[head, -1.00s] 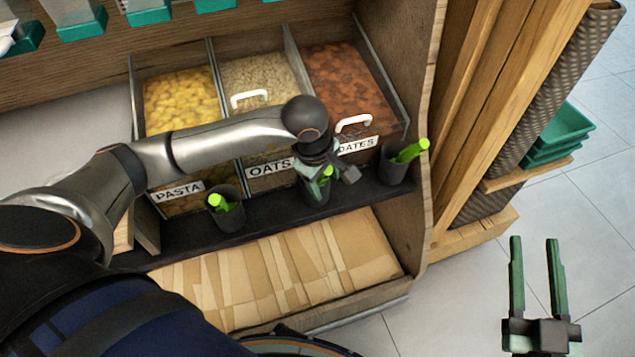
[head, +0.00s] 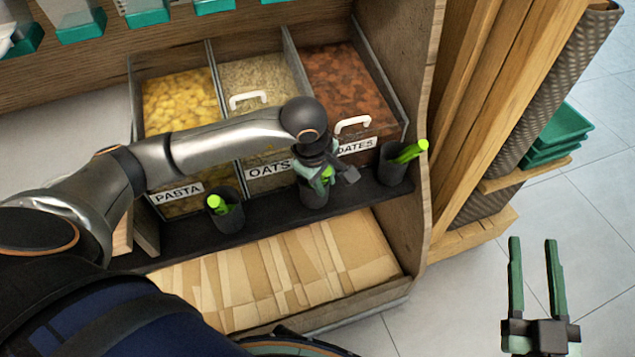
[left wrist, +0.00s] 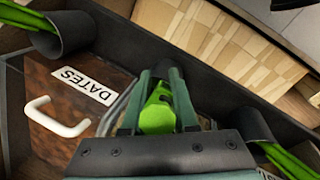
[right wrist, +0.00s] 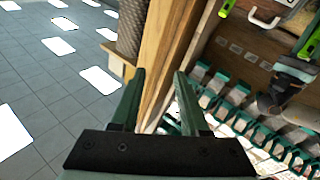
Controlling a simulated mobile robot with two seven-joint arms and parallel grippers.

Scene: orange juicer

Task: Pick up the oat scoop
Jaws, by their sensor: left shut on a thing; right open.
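The oat scoop's green handle (left wrist: 157,116) stands between the fingers of my left gripper (left wrist: 168,85) in the left wrist view. In the head view my left gripper (head: 322,178) is at the middle dark cup (head: 314,197), in front of the bin labelled OATS (head: 268,169). The gripper is shut on the handle. The scoop's lower end is hidden in the cup. My right gripper (head: 533,285) is open and empty, out over the floor at the right; its parted fingers also show in the right wrist view (right wrist: 155,95).
Similar cups with green handles stand to the left (head: 229,216) and right (head: 393,168) on the dark ledge. PASTA (head: 178,195) and DATES (head: 357,146) bins flank the oats. A wooden side wall (head: 422,210) rises at the right. A patterned wooden surface (head: 280,270) lies below.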

